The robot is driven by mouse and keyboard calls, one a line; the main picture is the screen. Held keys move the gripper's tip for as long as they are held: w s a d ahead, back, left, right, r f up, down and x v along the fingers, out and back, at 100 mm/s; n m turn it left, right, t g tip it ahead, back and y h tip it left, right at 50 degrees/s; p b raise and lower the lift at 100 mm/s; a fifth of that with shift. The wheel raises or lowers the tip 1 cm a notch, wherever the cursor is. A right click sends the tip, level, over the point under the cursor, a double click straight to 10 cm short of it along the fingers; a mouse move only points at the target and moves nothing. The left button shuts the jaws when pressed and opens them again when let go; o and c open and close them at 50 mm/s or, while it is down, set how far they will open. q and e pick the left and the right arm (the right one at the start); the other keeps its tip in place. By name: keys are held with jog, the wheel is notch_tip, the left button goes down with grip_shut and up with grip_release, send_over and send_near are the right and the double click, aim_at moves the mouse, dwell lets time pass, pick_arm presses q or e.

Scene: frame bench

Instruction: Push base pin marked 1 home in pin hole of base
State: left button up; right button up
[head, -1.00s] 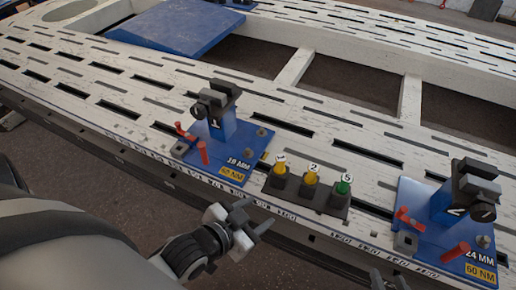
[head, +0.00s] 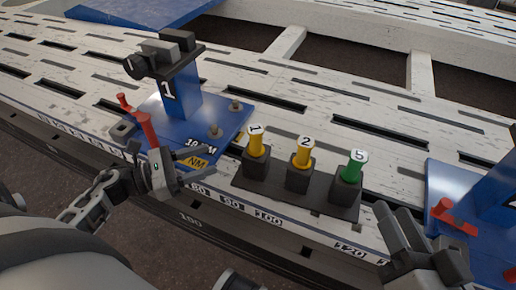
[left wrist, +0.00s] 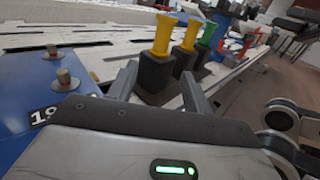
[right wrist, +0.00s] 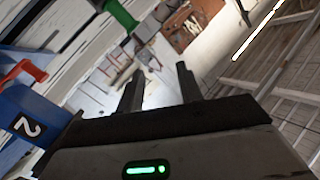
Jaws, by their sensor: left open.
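The yellow pin marked 1 (head: 256,141) stands upright in a dark block at the left end of a rack (head: 268,190); it also shows in the left wrist view (left wrist: 163,36). The blue base marked 1 (head: 228,127) stands to its left. A small grey block (head: 122,130), possibly the pin hole, sits at the base's left corner. My left gripper (head: 214,168) is open and empty, left of the rack and beside the base's front edge. In its wrist view the pin's block lies beyond the fingertips (left wrist: 158,75). My right gripper (head: 395,213) is open and empty, right of the rack.
A yellow pin marked 2 (head: 302,153) and a green pin marked 5 (head: 353,166) share the rack. Red clamp handles (head: 147,130) rise from the base's front left. Another blue base (head: 440,178) stands at right. The slotted white bench (head: 330,125) is clear behind the rack.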

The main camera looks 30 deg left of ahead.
aim_at(250, 145)
pick_arm(q)
jog(key=x, duration=0.7)
jog(key=shift+r+b, duration=0.1)
jog(key=shift+b, duration=0.25)
jog(key=shift+x, duration=0.9)
jog(key=b+x, duration=0.1)
jog(key=x, duration=0.2)
jog(key=shift+w+d+r, duration=0.15)
jog(key=shift+w+d, duration=0.4)
jog(key=shift+w, duration=0.05)
grip_shut()
pick_arm(e)
jog(key=shift+w+d+r+n+t+y, duration=0.1)
jog(key=shift+w+r+n+t+y, duration=0.1)
jog(key=shift+w+r+n+t, duration=0.3)
jog(key=shift+w+d+r+n+t+y, duration=0.1)
jog(key=shift+w+r+n+t+y, duration=0.15)
jog(key=shift+r+t, duration=0.35)
